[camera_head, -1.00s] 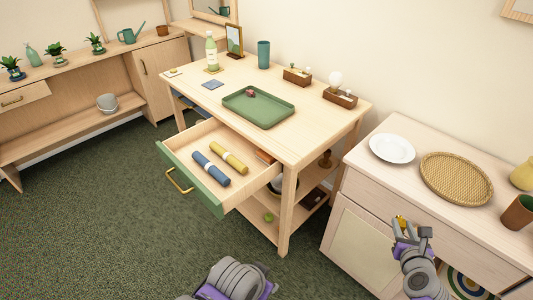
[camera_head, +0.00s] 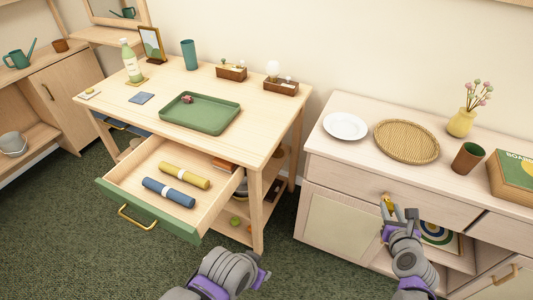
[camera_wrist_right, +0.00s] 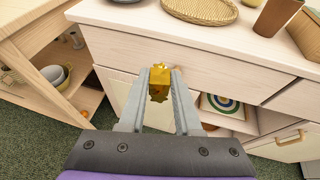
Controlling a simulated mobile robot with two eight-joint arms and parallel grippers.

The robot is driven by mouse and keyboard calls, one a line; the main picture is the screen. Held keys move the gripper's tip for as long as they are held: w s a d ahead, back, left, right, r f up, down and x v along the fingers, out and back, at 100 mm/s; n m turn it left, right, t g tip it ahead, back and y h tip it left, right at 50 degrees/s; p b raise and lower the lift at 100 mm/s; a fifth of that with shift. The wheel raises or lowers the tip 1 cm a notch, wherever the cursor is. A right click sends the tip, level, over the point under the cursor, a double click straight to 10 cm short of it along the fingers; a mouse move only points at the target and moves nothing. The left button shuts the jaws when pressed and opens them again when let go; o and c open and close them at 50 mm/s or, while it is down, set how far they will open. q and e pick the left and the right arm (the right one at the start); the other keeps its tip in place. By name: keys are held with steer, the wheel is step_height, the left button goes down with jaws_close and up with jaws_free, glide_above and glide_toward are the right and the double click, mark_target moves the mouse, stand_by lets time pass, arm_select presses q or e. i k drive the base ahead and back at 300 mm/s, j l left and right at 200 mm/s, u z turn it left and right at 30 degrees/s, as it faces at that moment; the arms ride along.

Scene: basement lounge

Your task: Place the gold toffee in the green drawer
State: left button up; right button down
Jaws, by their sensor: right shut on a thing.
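The gold toffee (camera_wrist_right: 159,82) is between the fingertips of my right gripper (camera_wrist_right: 160,92), which is shut on it. In the head view the right gripper (camera_head: 398,211) holds the toffee (camera_head: 388,201) in front of the pale cabinet at the right. The green drawer (camera_head: 150,214) is pulled open from the wooden table, at the left of the right gripper and well apart from it. A yellow roll (camera_head: 184,175) and a blue roll (camera_head: 168,192) lie in it. My left arm shows at the bottom, but its fingers cannot be made out.
The table (camera_head: 235,141) holds a green tray (camera_head: 200,114), a bottle (camera_head: 131,62) and other small items. A white plate (camera_head: 345,126) and a woven tray (camera_head: 406,142) lie on the cabinet top. Green carpet between table and cabinet is clear.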

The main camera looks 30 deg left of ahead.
mark_target(191, 162)
steer(key=k+j, duration=0.1)
steer(key=j, duration=0.65)
steer(key=k+j, duration=0.1)
steer(key=j, duration=1.45)
steer(key=k+j, duration=0.15)
steer(key=j, duration=0.6)
steer(key=k+j, duration=0.1)
steer(key=j, duration=0.65)
steer(key=k+j, duration=0.1)
steer(key=j, duration=0.7)
steer(key=i+j, duration=0.4)
steer(key=i, duration=0.05)
